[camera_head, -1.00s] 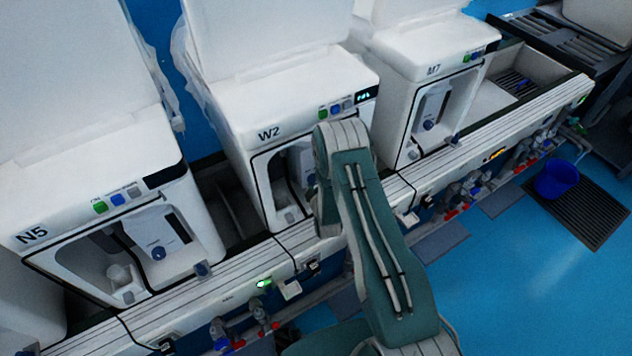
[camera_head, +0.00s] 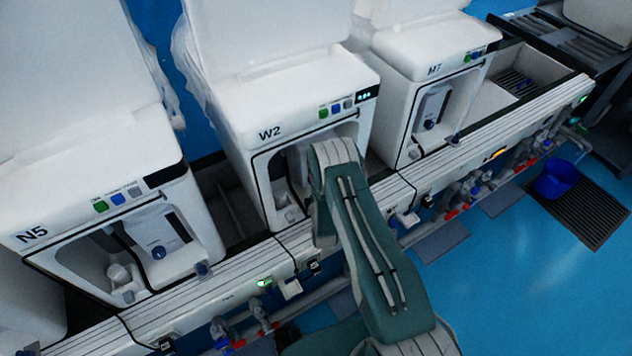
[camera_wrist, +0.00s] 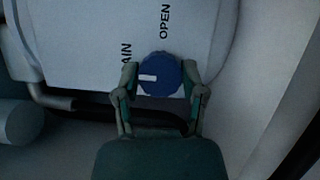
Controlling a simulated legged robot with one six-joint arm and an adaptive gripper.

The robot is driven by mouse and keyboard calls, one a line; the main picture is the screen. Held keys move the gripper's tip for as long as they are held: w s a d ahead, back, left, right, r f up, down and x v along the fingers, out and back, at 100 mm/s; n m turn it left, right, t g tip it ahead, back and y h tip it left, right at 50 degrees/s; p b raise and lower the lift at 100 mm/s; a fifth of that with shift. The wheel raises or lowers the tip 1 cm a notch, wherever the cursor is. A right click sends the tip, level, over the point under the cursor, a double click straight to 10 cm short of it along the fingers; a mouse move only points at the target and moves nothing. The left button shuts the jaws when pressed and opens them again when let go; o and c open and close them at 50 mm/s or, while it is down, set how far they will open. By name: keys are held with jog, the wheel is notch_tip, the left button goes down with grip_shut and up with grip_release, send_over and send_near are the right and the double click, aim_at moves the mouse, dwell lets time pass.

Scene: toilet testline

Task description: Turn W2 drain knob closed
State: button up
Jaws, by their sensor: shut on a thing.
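The W2 machine (camera_head: 268,108) stands in the middle of the head view, a white unit with an open front bay. Its drain knob (camera_wrist: 160,72) is a blue round knob with a white mark pointing left in the wrist view. The panel around it (camera_wrist: 85,35) carries the word OPEN and a partly hidden word ending in "AIN". My gripper (camera_wrist: 160,82) has one finger on each side of the knob and is shut on it. In the head view my arm covers the knob and my gripper.
Machine N5 (camera_head: 75,170) stands at left and M7 (camera_head: 430,60) at right, along one conveyor rail (camera_head: 235,275). A pipe (camera_wrist: 50,98) lies left of the knob in the wrist view. Valves and hoses (camera_head: 470,190) hang below the rail. The blue floor (camera_head: 500,270) at right is mostly clear.

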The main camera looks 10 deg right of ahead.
jog(key=shift+w+d+r, duration=0.15)
jog(key=shift+r, duration=0.1)
dwell(0.3)
jog(key=o, duration=1.2)
jog(key=shift+c, duration=0.2)
jog(key=shift+f, duration=0.1)
jog(key=shift+f, duration=0.1)
jog(key=shift+s, duration=0.4)
jog(key=s, duration=1.1)
jog(key=shift+s+a+f, duration=0.2)
jog(key=shift+a+f, duration=0.1)
jog(key=shift+a, duration=0.15)
